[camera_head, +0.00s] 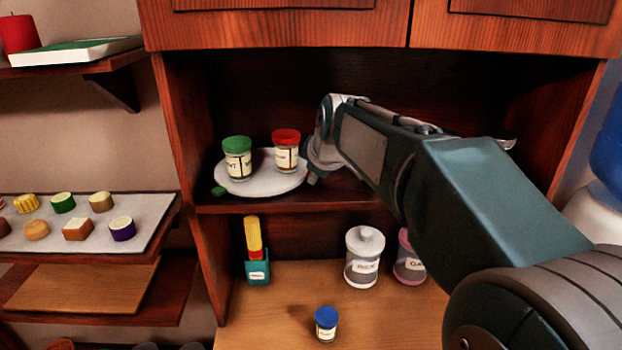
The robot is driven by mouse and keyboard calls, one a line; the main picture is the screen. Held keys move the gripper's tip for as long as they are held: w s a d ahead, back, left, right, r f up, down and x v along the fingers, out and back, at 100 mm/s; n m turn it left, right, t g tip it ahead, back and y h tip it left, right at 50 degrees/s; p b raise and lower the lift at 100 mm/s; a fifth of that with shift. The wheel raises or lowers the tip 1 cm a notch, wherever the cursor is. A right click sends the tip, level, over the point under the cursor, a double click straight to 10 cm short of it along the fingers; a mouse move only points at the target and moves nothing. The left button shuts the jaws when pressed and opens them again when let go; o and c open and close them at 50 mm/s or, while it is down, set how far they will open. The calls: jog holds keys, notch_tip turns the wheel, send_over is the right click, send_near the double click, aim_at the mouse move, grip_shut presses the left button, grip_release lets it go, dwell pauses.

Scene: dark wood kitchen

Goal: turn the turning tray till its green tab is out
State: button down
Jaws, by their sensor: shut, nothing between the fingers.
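The turning tray (260,187) is a round white plate on the cupboard shelf. Its small green tab (218,191) sticks out at the tray's left front rim, near the left wall of the cupboard. A green-lidded jar (237,160) and a red-lidded jar (286,152) stand upright on the tray. My gripper (313,180) is shut and empty at the tray's right rim, beside the red-lidded jar. It is partly hidden by my wrist, and I cannot tell whether it touches the rim.
The cupboard shelf (345,195) continues right beneath my arm. Below it are a teal holder (257,271) with a yellow item, a white-lidded canister (363,258), a pink-lidded canister (408,258) and a blue-lidded jar (326,324). A side shelf (140,205) holds several small items.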

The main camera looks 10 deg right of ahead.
jog(key=shift+w+d, duration=0.6)
jog(key=shift+w, duration=0.3)
jog(key=shift+w+d, duration=0.2)
jog(key=shift+w, duration=0.3)
jog(key=shift+w+d, duration=0.2)
jog(key=shift+w, duration=0.35)
